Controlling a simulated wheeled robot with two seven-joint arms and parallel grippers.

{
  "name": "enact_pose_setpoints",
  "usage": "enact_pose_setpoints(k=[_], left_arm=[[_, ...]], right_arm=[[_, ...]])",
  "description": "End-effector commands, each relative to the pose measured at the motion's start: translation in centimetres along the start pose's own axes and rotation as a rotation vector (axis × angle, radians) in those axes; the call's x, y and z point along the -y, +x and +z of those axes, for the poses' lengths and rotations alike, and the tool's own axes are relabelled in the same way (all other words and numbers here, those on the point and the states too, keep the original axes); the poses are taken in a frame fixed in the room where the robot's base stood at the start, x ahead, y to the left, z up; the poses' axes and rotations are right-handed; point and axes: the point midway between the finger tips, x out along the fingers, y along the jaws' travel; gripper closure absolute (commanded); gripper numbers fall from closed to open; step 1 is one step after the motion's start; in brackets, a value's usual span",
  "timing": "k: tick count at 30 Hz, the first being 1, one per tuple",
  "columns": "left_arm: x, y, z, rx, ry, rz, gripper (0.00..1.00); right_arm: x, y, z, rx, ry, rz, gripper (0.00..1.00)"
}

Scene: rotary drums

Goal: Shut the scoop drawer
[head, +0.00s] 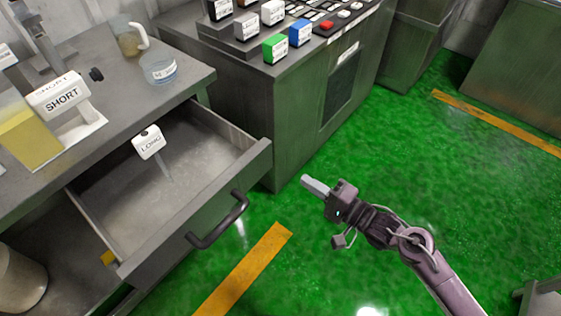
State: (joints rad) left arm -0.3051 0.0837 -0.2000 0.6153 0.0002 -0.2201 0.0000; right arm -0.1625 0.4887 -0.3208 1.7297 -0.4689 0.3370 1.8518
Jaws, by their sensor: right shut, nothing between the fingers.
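The scoop drawer (189,228) is pulled out from under the grey counter at the left. It has a dark bar handle (220,222) on its front panel. Inside it lies a scoop with a white tag reading "LONG" (148,143). My right gripper (308,184) is shut and empty. In the picture it is to the right of the drawer front and handle, apart from them, over the green floor. My left gripper is not in view.
The counter (110,75) holds a "SHORT" tagged item (62,97), a jug (129,38) and a clear dish (158,69). A control cabinet (290,110) with labelled blocks stands behind the drawer. Green floor (430,150) is open to the right.

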Motion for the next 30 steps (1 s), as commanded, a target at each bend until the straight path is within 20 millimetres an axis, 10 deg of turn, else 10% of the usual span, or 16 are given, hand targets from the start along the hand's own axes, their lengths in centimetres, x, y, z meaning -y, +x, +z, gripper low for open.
enact_pose_setpoints(k=[13, 30], left_arm=[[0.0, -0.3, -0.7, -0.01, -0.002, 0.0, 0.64], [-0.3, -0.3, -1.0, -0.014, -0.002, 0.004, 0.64]], right_arm=[[0.1, 8.8, -0.1, -0.001, -0.002, -0.001, 1.0], [-0.1, 10.2, -0.1, -0.002, -0.002, 0.001, 1.0]])
